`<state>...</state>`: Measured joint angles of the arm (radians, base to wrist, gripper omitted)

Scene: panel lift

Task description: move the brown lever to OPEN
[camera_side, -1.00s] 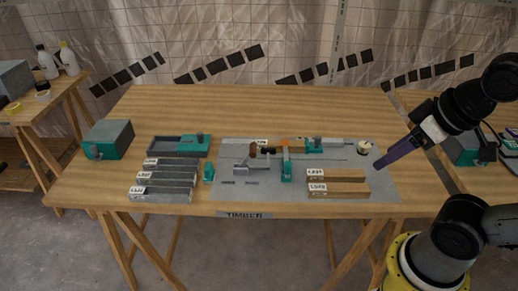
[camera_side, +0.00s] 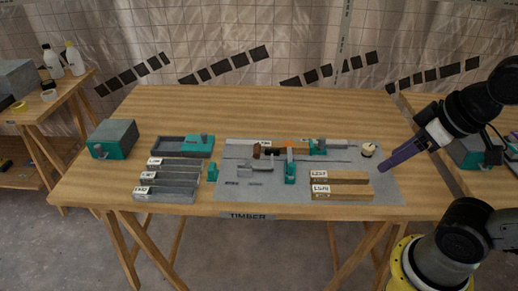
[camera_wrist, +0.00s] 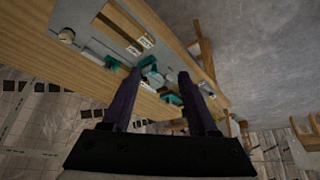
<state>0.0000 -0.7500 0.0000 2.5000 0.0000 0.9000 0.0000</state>
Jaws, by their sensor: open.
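A small brown piece (camera_side: 256,151), which looks like the brown lever, sits at the back middle of the grey panel (camera_side: 385,190). It is small in the side view, and I cannot read any OPEN mark or tell its exact setting. My gripper (camera_side: 381,168) has long purple fingers that point down and left over the panel's right edge, well to the right of the lever and apart from it. In the wrist view my gripper (camera_wrist: 159,74) has its two fingers spread with nothing between them. I cannot pick out the lever in the wrist view.
A white round knob (camera_side: 368,149) stands just left of my gripper. A teal clamp (camera_side: 290,170) stands on the panel, right of the lever. Two labelled timber blocks (camera_side: 345,187) lie front right. Labelled grey bars (camera_side: 168,180) lie left. The back of the table is clear.

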